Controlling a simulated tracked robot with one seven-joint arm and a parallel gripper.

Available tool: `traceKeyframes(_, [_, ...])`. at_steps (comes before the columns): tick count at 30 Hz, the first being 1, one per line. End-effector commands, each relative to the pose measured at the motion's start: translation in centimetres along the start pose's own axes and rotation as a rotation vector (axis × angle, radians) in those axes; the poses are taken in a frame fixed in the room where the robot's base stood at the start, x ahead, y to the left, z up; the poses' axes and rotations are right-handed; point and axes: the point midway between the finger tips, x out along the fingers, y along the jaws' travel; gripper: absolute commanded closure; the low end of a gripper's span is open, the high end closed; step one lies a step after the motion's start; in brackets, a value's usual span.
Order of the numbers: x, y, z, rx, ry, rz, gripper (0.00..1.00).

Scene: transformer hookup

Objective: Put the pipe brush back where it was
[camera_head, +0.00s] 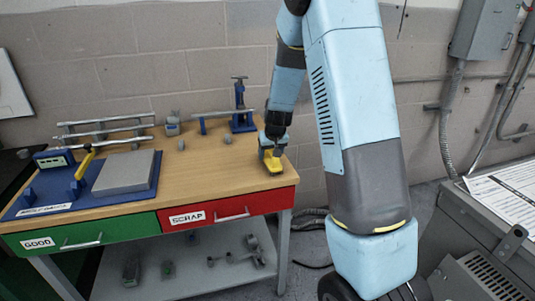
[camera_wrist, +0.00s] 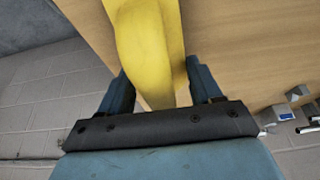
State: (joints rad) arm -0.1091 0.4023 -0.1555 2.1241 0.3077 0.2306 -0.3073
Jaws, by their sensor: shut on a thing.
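My gripper (camera_head: 270,150) is at the right end of the wooden workbench (camera_head: 215,182), above or at its top near the right edge. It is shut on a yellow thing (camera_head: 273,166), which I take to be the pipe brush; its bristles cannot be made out. In the wrist view the yellow body (camera_wrist: 148,45) lies between the two blue fingers of my gripper (camera_wrist: 160,88) and runs out past the top of the picture. Whether it touches the bench top, I cannot tell.
A blue tool with a grey plate (camera_head: 125,172) and a yellow lever stands on the bench's left. A pipe rack (camera_head: 105,130) and a blue stand (camera_head: 241,115) are at the back. Green (camera_head: 80,240) and red (camera_head: 225,210) drawers are shut. The bench's middle is mostly clear.

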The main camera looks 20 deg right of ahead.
Motion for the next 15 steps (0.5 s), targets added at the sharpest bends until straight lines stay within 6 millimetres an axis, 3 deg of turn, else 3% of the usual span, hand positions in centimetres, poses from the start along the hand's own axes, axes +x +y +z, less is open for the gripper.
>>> traceKeyframes(7, [0.04,-0.03,0.01,0.000,0.000,0.000,0.65])
traceKeyframes(8, [0.05,-0.03,0.02,0.000,0.000,0.000,0.34])
traceKeyframes(15, [0.03,-0.07,0.00,-0.001,0.001,0.000,0.11])
